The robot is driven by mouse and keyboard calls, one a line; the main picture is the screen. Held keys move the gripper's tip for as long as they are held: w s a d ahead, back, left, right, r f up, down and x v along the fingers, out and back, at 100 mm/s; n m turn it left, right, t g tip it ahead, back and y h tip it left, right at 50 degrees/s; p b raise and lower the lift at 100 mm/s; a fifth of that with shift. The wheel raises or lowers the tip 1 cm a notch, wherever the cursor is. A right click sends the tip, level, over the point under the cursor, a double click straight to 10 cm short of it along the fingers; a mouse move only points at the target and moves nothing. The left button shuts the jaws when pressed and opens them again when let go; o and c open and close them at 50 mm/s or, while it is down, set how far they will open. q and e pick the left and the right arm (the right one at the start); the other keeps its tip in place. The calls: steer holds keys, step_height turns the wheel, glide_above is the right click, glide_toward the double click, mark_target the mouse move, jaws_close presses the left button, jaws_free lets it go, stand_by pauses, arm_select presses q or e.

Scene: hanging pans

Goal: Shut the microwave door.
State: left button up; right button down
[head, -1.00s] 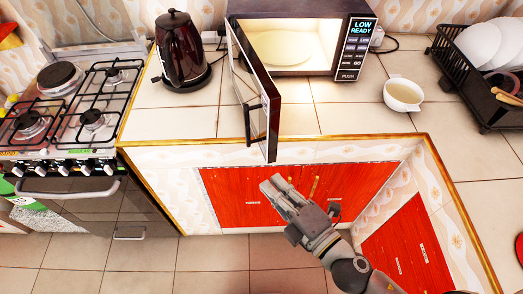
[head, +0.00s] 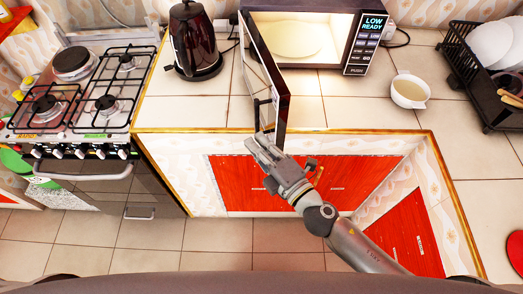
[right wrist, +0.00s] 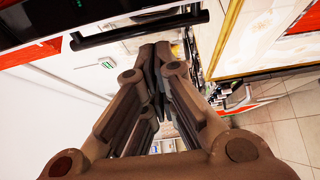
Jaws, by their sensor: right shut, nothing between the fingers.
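The microwave (head: 362,45) stands on the counter with its lit inside showing a pale turntable plate. Its door (head: 283,110) is wide open, swung out from the left side toward me, with its free end past the counter's front edge. A dark handle (head: 257,114) is on the door's left face. My right gripper (head: 256,142) is shut and empty, close to the free end of the door. In the right wrist view, the door's handle (right wrist: 135,29) runs just beyond the shut fingertips (right wrist: 155,55). I cannot tell whether they touch the door. My left gripper is out of view.
A dark kettle (head: 194,42) stands left of the door, and a gas stove (head: 85,95) is farther left. A white bowl (head: 409,91) is on the counter right of the microwave, and a black dish rack (head: 475,70) is at far right. Red cupboard doors (head: 232,185) are below.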

steer(key=d, duration=0.2)
steer(key=shift+w+d, duration=0.25)
steer(key=shift+d, duration=0.15)
steer(key=shift+a, duration=0.1)
steer(key=shift+f, duration=0.1)
